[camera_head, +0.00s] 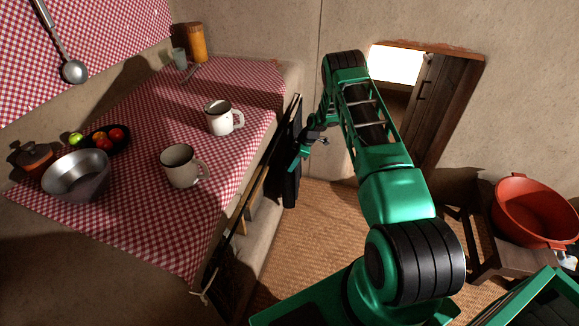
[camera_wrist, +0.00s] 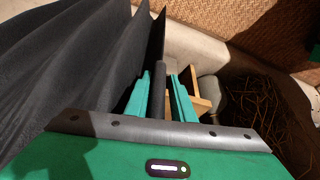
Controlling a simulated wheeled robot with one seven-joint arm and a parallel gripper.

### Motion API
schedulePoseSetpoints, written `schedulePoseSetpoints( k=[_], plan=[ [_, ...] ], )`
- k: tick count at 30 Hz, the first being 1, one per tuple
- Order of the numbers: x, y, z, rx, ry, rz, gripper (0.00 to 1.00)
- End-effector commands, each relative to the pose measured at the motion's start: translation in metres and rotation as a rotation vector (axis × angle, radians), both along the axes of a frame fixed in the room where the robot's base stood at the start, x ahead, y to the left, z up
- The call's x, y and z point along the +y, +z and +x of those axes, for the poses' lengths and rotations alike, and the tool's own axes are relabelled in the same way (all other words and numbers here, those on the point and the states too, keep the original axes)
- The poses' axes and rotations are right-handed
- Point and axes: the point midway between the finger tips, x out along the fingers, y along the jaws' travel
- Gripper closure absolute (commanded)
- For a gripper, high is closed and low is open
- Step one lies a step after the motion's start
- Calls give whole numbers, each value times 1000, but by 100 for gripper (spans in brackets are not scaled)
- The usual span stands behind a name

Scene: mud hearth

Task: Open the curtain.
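The curtain is dark, nearly black. In the head view (camera_head: 291,160) it hangs gathered at the far part of the counter's front edge, and in the wrist view its pleated folds (camera_wrist: 75,60) fill the left side. A dark upright bar (camera_wrist: 158,88) stands beside the folds' edge; how it joins the cloth is unclear. My gripper (camera_wrist: 161,80) has its two green fingers on either side of this bar, with narrow gaps visible, so it looks open around it. In the head view my gripper (camera_head: 297,158) is right at the curtain, partly hidden by my wrist.
The counter (camera_head: 258,92) above has a checked cloth, two mugs (camera_head: 219,117) (camera_head: 181,166), a metal bowl (camera_head: 77,175) and fruit. The space under it is partly exposed, with a wooden frame (camera_wrist: 200,98) and twigs (camera_wrist: 255,105).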

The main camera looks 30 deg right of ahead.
Motion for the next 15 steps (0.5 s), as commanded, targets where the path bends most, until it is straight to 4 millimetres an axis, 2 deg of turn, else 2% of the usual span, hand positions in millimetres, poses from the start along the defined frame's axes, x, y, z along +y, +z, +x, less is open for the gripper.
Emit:
schedulePoseSetpoints(
  k=[5, 15],
  plan=[
    [-5, 11, -2, -2, -2, 0, 77],
    [-25, 68, -13, -2, -1, -1, 77]
  ],
)
